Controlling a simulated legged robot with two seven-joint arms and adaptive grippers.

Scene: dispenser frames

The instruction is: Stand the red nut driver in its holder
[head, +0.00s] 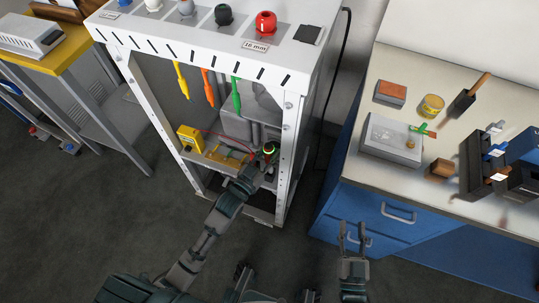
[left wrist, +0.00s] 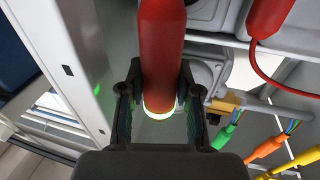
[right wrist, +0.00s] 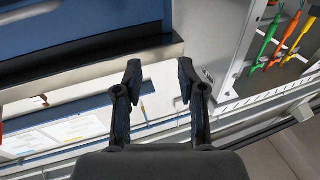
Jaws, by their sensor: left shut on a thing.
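A red handle (left wrist: 163,45) with a glowing white-green ring, apparently the red nut driver, is between the fingers of my left gripper (left wrist: 158,100). In the head view my left gripper (head: 262,166) reaches into the lower right of the white cabinet frame (head: 292,130), and the red handle (head: 269,149) shows small at its tip. I cannot tell which part is the holder.
Yellow (head: 181,80), orange (head: 207,88) and green (head: 236,95) tools hang under the cabinet top. A yellow meter (head: 189,139) with a red cable stands inside. The right bench (head: 350,165) is cluttered.

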